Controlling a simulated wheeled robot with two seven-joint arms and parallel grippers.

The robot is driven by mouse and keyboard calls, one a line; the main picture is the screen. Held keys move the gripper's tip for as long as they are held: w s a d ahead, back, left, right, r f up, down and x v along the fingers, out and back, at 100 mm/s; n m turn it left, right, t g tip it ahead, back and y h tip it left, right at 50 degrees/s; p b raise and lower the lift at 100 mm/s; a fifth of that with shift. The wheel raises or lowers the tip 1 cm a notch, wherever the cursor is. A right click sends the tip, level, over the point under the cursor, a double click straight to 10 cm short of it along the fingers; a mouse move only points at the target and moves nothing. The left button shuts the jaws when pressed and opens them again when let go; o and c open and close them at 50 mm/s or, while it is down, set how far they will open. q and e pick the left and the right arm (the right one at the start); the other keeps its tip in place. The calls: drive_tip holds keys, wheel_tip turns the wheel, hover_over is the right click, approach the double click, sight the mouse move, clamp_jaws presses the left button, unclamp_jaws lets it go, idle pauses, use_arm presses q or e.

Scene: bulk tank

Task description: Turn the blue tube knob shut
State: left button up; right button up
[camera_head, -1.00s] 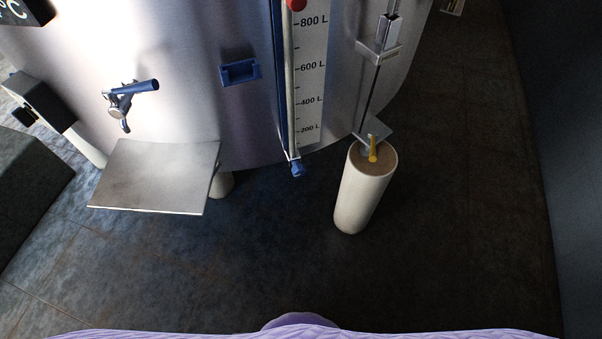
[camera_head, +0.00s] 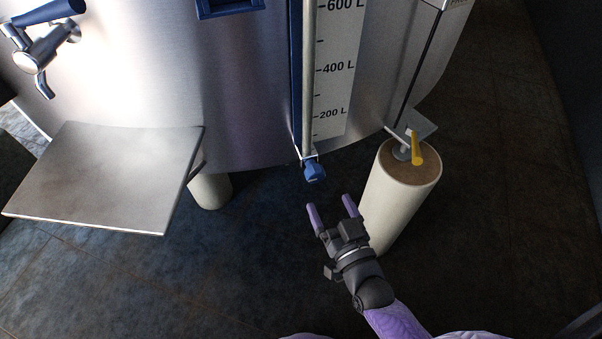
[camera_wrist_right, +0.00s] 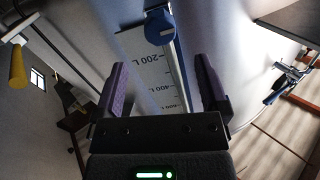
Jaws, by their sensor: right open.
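The blue tube knob (camera_head: 315,172) sits at the bottom end of the sight tube (camera_head: 307,100), low on the front of the steel tank. My right gripper (camera_head: 332,211) is open and empty, a little below the knob in the head view and apart from it. In the right wrist view the knob (camera_wrist_right: 159,28) shows at the top, beyond the two purple fingers of my right gripper (camera_wrist_right: 160,88) and roughly midway between them. The tank's litre scale (camera_head: 336,70) runs beside the tube. My left gripper is not in view.
A pale cylindrical post (camera_head: 397,195) with a yellow handle (camera_head: 416,148) on top stands close to the right of my gripper. A flat metal shelf (camera_head: 105,180) and a tap (camera_head: 45,45) are at left. The floor below the knob is clear.

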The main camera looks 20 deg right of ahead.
sight(317, 178)
drive_tip(key=w, duration=0.2)
drive_tip(key=w+b, duration=0.1)
drive_tip(key=w, duration=0.1)
drive_tip(key=w+b, duration=0.1)
drive_tip(key=w, duration=0.2)
drive_tip(key=shift+a, duration=0.25)
drive_tip(key=shift+w+r+b, duration=0.1)
drive_tip(key=shift+w+b, duration=0.25)
drive_tip(key=shift+w, duration=0.3)
drive_tip(key=c, duration=0.8)
clamp_jaws()
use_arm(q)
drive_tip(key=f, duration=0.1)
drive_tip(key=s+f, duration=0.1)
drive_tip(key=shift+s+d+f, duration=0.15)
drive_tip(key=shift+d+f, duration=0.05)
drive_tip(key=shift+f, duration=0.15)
